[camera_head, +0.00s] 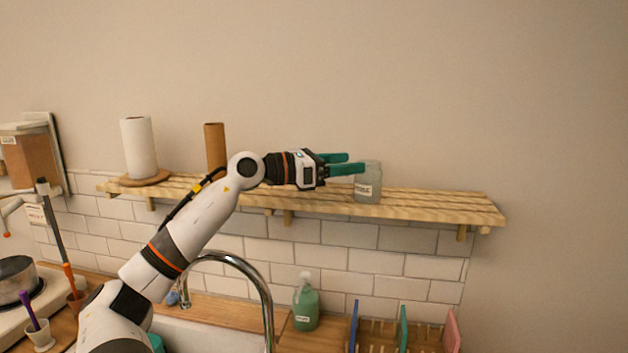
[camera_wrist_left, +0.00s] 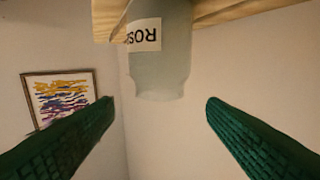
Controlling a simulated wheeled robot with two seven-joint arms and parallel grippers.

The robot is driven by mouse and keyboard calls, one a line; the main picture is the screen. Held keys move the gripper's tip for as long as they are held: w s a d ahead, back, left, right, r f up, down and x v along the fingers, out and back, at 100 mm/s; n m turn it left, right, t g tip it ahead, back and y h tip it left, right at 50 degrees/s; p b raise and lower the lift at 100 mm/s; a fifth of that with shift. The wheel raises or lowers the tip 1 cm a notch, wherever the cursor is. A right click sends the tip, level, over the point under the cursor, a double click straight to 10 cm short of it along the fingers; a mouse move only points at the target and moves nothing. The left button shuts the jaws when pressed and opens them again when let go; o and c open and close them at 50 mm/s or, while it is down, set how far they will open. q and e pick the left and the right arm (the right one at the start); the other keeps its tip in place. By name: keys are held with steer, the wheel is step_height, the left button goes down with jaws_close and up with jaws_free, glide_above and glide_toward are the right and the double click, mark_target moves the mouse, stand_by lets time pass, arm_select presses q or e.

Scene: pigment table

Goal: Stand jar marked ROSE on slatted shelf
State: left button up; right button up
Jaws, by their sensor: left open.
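The jar marked ROSE (camera_head: 369,184) is pale grey-green glass with a white label and stands upright on the slatted shelf (camera_head: 440,201), right of the shelf's middle. In the left wrist view the jar (camera_wrist_left: 160,65) appears upside down, with its label reading ROSE, ahead of and between the fingers. My left gripper (camera_head: 346,164) is open at the jar's left side in the head view. Its green fingertips show apart in the wrist view (camera_wrist_left: 160,102), with space between each finger and the jar. My right gripper is not in view.
A paper towel roll (camera_head: 138,148) and a brown cardboard tube (camera_head: 215,146) stand on the shelf's left part. The shelf's right end is clear. Below are a curved faucet (camera_head: 262,285), a green soap bottle (camera_head: 306,303) and a dish rack (camera_head: 425,337).

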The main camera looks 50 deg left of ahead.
arm_select(q)
steer(key=b+v, duration=0.2)
steer(key=v, duration=0.4)
steer(key=shift+s, duration=0.15)
